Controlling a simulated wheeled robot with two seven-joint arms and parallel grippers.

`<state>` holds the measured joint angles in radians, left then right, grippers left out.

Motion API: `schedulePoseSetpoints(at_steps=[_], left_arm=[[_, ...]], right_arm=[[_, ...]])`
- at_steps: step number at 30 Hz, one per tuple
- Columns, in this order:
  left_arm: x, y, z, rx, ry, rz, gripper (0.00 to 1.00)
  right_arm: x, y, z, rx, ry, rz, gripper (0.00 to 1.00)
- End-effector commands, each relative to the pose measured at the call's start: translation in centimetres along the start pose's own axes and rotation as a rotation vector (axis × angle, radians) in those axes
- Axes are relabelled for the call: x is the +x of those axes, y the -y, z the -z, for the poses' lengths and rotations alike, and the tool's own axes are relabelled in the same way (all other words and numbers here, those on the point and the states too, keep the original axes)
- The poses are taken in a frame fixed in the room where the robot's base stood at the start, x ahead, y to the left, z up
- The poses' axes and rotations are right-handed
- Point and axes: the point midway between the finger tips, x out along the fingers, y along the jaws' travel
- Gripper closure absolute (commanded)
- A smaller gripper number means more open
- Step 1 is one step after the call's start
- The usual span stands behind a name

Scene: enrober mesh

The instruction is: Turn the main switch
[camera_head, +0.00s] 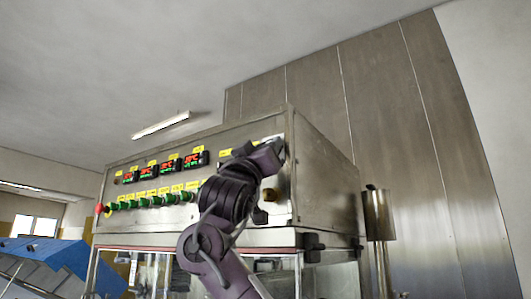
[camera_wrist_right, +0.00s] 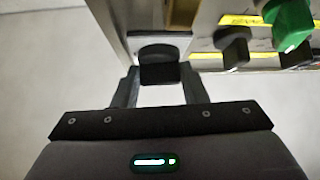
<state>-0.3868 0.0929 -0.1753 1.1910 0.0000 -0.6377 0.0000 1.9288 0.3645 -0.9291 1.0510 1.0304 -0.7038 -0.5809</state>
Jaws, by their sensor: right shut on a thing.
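The main switch (camera_wrist_right: 158,53) is a black knob on a light grey square plate at the panel's edge in the right wrist view. My right gripper (camera_wrist_right: 159,76) has one finger on each side of the knob's black grip and is shut on it. In the head view my right gripper (camera_head: 267,152) is at the upper right corner of the control panel (camera_head: 225,140), and my wrist hides most of the switch there. My left gripper is not in view.
Green knobs (camera_head: 157,200) and lit displays (camera_head: 170,166) line the panel to the left. In the wrist view, a black knob (camera_wrist_right: 232,47) and a green knob (camera_wrist_right: 289,22) sit right of the switch. A steel cylinder (camera_head: 377,215) stands right of the cabinet.

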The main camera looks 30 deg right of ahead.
Motion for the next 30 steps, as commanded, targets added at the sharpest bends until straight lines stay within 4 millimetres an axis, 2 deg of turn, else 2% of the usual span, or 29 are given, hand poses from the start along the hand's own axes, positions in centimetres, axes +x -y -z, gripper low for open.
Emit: schedulePoseSetpoints(at_steps=[12,25,26,30], left_arm=[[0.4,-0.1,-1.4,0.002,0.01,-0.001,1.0],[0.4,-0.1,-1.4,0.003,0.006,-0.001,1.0],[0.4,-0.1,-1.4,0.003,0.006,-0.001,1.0],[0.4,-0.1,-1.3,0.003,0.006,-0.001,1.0]], right_arm=[[0.0,0.3,-0.2,0.094,0.004,-0.089,0.84],[0.0,0.2,-0.1,0.098,0.004,-0.095,0.84],[0.0,0.2,-0.1,0.098,0.003,-0.095,0.58],[0.0,0.2,-0.1,0.098,0.002,-0.095,0.4]])
